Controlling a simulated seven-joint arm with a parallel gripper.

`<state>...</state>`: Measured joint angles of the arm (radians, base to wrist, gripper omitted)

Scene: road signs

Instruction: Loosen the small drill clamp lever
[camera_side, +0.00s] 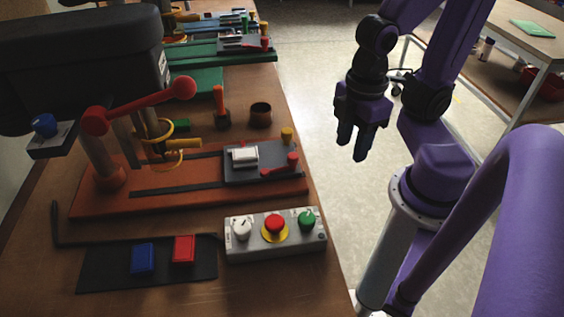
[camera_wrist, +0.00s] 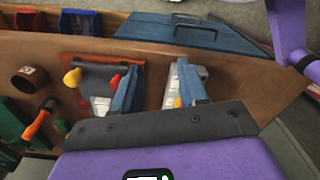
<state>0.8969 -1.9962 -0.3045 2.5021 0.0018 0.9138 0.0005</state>
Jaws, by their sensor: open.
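The drill (camera_side: 152,130) stands on an orange-red base with a long red-knobbed handle. Its small grey clamp (camera_side: 262,160) lies at the base's right end, holding a pale block. A short lever with a red knob (camera_side: 293,160) sits at the clamp's front right, and a yellow knob (camera_side: 287,135) at its back right. My gripper (camera_side: 353,142) is open and empty, pointing down, to the right of the bench edge and apart from the clamp.
A grey box (camera_side: 275,235) with white, red and green knobs stands in front of the drill. Blue (camera_side: 143,258) and red bins lie on a dark mat. An orange-handled tool (camera_side: 220,105) and brown cup (camera_side: 260,115) stand behind. A blue toolbox (camera_wrist: 190,32) shows in the wrist view.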

